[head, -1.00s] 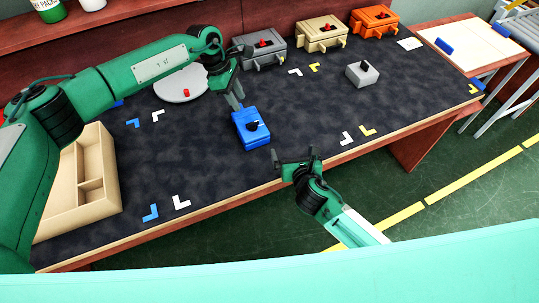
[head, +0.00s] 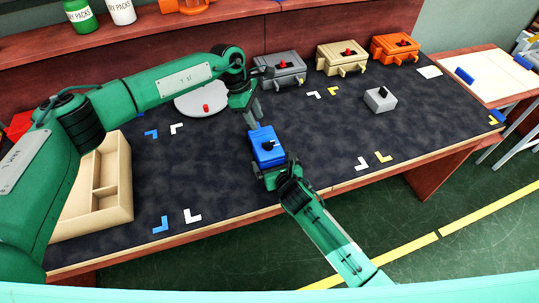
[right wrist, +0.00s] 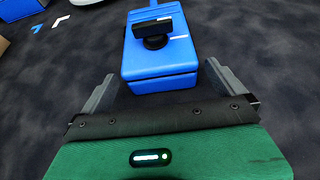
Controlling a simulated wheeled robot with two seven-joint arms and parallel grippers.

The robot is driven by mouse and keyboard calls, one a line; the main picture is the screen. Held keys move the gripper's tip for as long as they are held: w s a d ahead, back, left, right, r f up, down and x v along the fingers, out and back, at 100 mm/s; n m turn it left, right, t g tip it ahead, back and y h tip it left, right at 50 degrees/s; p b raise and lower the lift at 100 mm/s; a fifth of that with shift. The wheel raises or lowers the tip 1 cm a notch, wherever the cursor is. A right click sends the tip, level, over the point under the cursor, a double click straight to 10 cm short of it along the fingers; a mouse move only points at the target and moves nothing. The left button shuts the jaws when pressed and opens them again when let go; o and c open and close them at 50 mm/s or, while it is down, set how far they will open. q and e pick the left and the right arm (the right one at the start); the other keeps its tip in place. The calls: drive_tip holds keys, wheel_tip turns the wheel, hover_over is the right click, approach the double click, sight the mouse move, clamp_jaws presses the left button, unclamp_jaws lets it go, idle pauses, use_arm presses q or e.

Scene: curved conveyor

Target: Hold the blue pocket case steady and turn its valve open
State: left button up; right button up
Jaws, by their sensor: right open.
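The blue pocket case (head: 265,141) lies on the dark mat, with a black valve knob (head: 268,148) on its top. In the right wrist view the case (right wrist: 158,62) is straight ahead, its black valve bar (right wrist: 153,29) lying crosswise beside a white mark. My left gripper (head: 254,118) is at the far end of the case, fingers pointing down to it; whether they are closed on it is hidden.
Grey (head: 280,72), tan (head: 341,60) and orange (head: 395,50) cases stand along the back. A grey block (head: 380,100) is to the right, a round grey plate (head: 203,100) behind left, and a wooden tray (head: 122,205) at left. Mat between is clear.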

sight(269, 155)
drive_tip(key=shift+x, duration=2.7)
drive_tip(key=c, duration=1.2)
